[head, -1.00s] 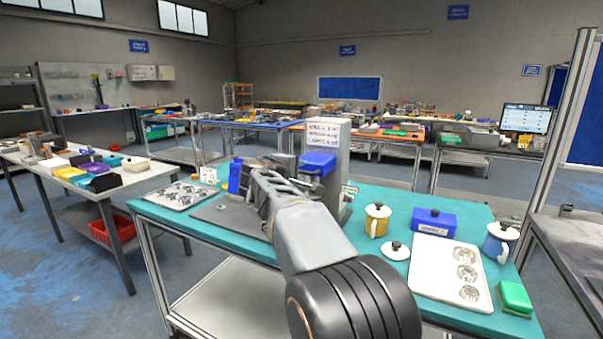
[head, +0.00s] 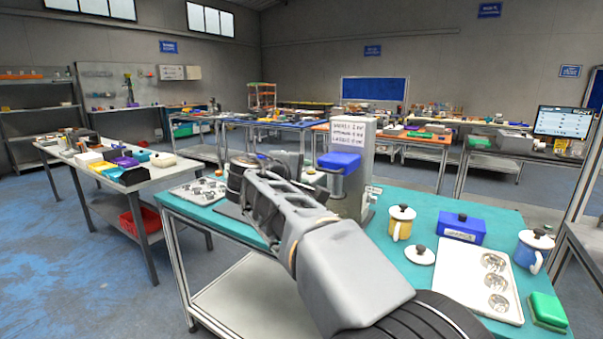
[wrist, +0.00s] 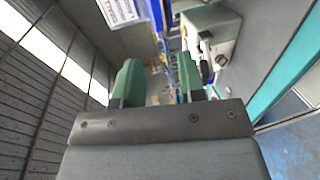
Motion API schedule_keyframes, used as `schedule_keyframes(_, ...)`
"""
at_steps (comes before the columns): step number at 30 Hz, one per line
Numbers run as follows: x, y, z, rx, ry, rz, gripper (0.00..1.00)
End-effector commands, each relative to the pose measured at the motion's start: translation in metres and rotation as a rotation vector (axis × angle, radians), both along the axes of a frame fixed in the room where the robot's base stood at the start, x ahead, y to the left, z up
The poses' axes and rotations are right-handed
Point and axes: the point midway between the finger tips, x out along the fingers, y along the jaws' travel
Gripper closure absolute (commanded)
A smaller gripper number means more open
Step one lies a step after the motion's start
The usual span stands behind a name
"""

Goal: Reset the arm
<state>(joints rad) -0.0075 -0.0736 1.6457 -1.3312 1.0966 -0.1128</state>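My arm (head: 345,265) reaches from the lower right over the teal table (head: 400,285), and its far end is in front of a grey box-like stand with a white printed sign (head: 348,135) and a blue part (head: 340,162). In the head view my gripper's fingers are hidden or too small to make out. In the wrist view my gripper (wrist: 159,78) shows two green fingers set apart with nothing held between them. The wrist camera looks at a tilted scene of wall, windows and tables.
A yellow mug (head: 401,222), blue box (head: 463,228), blue mug (head: 533,249), white tray (head: 462,262), loose lid (head: 420,254) and green block (head: 547,311) stand on the table's right. A muffin-like tray (head: 198,190) lies at its left. A white table (head: 165,175) stands further left, with floor between.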

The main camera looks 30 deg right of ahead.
Motion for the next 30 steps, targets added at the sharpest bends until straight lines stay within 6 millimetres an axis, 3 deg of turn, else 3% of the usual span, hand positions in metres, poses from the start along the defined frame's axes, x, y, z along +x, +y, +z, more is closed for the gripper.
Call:
schedule_keyframes(10, 0.002, 0.002, -0.007, 0.038, -0.008, 0.008, 0.63)
schedule_keyframes(13, 0.003, 0.009, -0.041, 0.150, 0.019, 0.020, 0.63)
schedule_keyframes(15, -0.004, 0.019, -0.077, 0.284, 0.052, 0.023, 0.63)
schedule_keyframes(18, -0.031, 0.042, -0.123, 0.537, 0.092, 0.006, 0.63)
schedule_keyframes(22, -0.081, 0.082, -0.162, 0.865, 0.119, -0.053, 0.63)
schedule_keyframes(26, -0.133, 0.120, -0.180, 1.147, 0.121, -0.138, 0.63)
schedule_keyframes(30, -0.177, 0.149, -0.178, 1.346, 0.107, -0.209, 0.63)
